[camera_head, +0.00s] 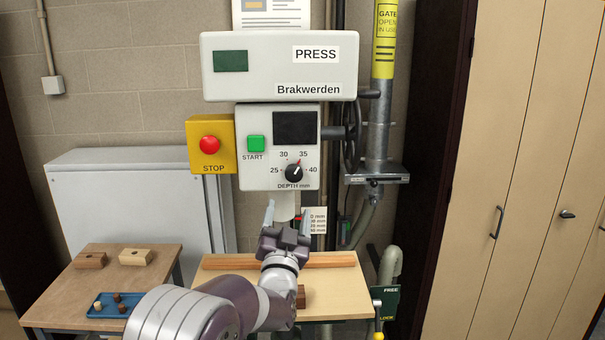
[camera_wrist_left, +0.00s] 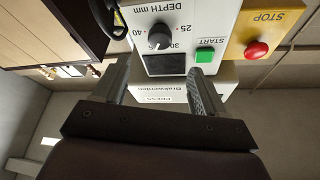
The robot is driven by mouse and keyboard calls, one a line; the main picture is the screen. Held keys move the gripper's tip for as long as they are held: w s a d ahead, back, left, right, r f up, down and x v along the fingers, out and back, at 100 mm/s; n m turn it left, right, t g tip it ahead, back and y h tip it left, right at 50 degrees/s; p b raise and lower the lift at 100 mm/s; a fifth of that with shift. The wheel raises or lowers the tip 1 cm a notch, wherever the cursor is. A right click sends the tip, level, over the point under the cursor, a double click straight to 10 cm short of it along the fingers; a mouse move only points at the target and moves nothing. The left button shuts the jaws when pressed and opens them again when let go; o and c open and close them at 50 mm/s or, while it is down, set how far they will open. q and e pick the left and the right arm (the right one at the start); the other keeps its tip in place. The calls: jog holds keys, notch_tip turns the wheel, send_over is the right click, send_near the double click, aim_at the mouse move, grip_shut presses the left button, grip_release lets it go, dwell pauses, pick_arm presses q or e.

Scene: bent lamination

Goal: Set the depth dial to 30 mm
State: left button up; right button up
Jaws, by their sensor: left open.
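The depth dial (camera_head: 293,173) is a black round knob on the white press panel (camera_head: 255,178), under a dark display (camera_head: 295,128). Its scale reads 25, 30, 35 and 40. A red mark shows at its upper right, close to the 35. It also shows in the left wrist view (camera_wrist_left: 159,38), upside down, with a pale pointer line. My left gripper (camera_head: 286,216) is open and empty, below and in front of the dial, apart from it. In the left wrist view its fingers (camera_wrist_left: 161,84) frame the display, with the dial beyond. My right gripper is not in view.
The green START button (camera_head: 256,144) and the red STOP button (camera_head: 210,145) on a yellow box sit left of the dial. A handwheel (camera_head: 352,135) stands to the right. Below are a wooden table (camera_head: 335,308) and a side table with blocks and a blue tray (camera_head: 98,312).

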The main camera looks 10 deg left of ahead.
aim_at(294, 177)
pick_arm(q)
jog(key=p+x, duration=0.6)
jog(key=x, duration=0.5)
jog(key=shift+w, duration=0.2)
jog(key=shift+r, duration=0.2)
jog(key=shift+s+d+r, duration=0.15)
jog(key=shift+d+r, duration=0.05)
jog(key=shift+w+a+f, duration=0.15)
jog(key=shift+w+f, duration=0.05)
jog(key=shift+w, duration=0.1)
jog(key=shift+c, duration=0.3)
jog(key=shift+w+f, duration=0.1)
jog(key=c, duration=1)
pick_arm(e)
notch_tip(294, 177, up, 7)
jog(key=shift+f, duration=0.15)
